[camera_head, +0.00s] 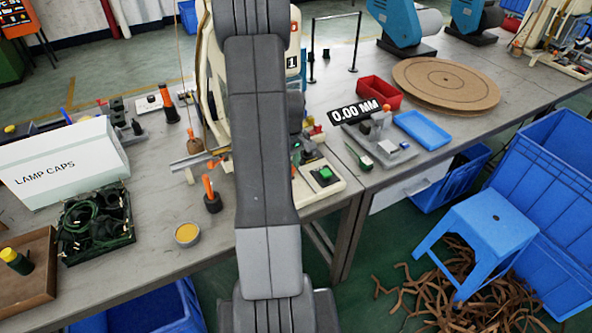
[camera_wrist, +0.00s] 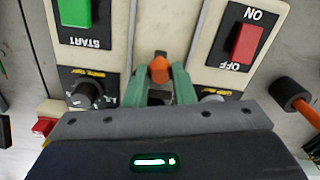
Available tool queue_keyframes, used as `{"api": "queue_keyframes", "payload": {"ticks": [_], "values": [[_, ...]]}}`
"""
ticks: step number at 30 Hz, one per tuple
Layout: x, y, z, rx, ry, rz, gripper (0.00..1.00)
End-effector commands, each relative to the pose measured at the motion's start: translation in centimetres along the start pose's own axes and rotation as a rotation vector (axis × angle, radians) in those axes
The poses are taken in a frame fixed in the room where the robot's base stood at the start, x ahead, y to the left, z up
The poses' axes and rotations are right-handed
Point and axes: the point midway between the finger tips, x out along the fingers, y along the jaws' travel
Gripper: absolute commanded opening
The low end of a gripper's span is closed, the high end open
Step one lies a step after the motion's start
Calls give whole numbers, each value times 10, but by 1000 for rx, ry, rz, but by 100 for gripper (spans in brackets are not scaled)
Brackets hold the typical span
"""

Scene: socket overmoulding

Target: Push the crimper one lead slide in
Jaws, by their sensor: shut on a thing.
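The crimper, a cream machine (camera_head: 216,75) marked 1, stands on the bench behind my arm, which hides its middle. In the wrist view my gripper (camera_wrist: 160,76) has its green fingers closed around an orange knob (camera_wrist: 159,66). The knob sits in the gap between two cream control panels; I take it to be the lead slide's handle. Its slide and how far in it is cannot be made out. In the head view a grey bar with an orange piece (camera_head: 211,162) sticks out left of the machine. The gripper's fingers are not clear in the head view.
Beside the knob are a green START button (camera_wrist: 75,12), a red OFF/ON switch (camera_wrist: 246,43) and a black dial (camera_wrist: 87,93). An orange-handled tool (camera_head: 209,190), a yellow tin (camera_head: 187,234) and a LAMP CAPS box (camera_head: 62,165) stand left on the bench.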

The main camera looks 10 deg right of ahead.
Motion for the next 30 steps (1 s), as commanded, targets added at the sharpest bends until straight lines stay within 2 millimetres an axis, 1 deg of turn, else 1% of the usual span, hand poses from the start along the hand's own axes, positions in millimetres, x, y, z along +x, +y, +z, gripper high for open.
{"api": "queue_keyframes", "payload": {"ticks": [1, 6, 7, 10, 18, 22, 26, 30], "values": [[-2, 2, -4, -1, 9, 6, 0], [-2, 2, -4, -1, 11, 8, 0], [-2, 2, -4, -1, 12, 8, 25], [-2, 2, -4, -1, 11, 8, 44], [-2, 1, -2, -1, 8, 5, 45], [-8, 1, -3, -1, 9, 6, 45], [-26, 2, -3, -1, 11, 8, 45], [-58, 1, -3, -1, 13, 9, 45]]}}
